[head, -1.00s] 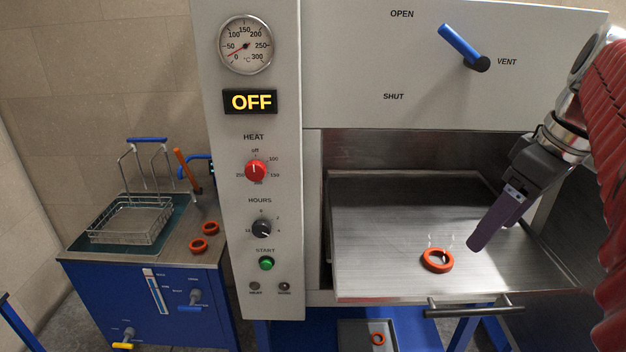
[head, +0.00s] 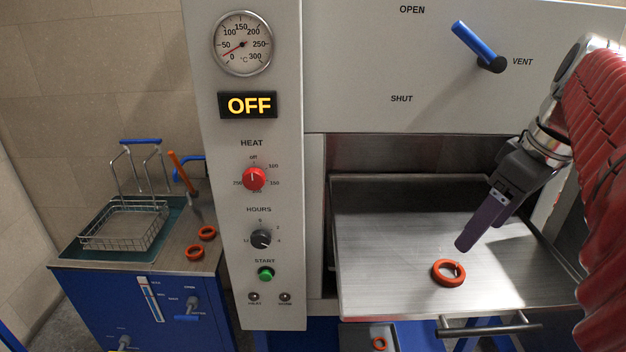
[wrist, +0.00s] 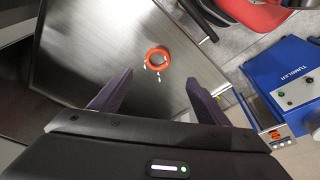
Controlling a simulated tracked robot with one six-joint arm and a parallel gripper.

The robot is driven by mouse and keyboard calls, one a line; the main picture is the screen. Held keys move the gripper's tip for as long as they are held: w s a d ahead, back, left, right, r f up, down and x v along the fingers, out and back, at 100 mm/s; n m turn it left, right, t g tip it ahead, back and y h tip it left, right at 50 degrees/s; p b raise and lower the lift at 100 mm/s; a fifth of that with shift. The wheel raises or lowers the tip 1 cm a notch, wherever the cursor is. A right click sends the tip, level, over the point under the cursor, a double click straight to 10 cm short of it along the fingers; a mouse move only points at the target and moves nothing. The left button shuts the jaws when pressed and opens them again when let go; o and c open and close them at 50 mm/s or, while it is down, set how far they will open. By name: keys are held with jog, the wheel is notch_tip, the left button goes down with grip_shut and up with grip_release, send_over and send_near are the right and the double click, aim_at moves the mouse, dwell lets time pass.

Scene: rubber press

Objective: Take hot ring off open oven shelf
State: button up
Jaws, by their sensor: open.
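An orange-red ring (head: 449,273) lies flat on the metal oven shelf (head: 385,235), which is pulled out of the oven. In the wrist view the ring (wrist: 157,59) lies ahead of the fingers, roughly between their lines, with small white marks beside it. My gripper (head: 463,246) is above the shelf, just up and right of the ring in the head view, and apart from it. In the wrist view its two purple fingers (wrist: 153,95) are spread with nothing between them. In the head view one finger mostly hides the other.
The shelf has a front bar handle (head: 487,328). Another ring (head: 379,344) lies on a tray below. Two rings (head: 203,241) lie on the left bench beside a wire basket (head: 125,225). The oven display (head: 248,105) reads OFF. The shelf around the ring is clear.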

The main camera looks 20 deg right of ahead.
send_near(446, 275)
jog(key=shift+w+a+f, duration=0.15)
jog(key=shift+a+f, duration=0.15)
jog(key=shift+f, duration=0.15)
jog(key=shift+d+x, duration=0.2)
jog(key=shift+x, duration=2.4)
jog(key=shift+d, duration=0.1)
jog(key=c, duration=1.1)
notch_tip(446, 275, up, 10)
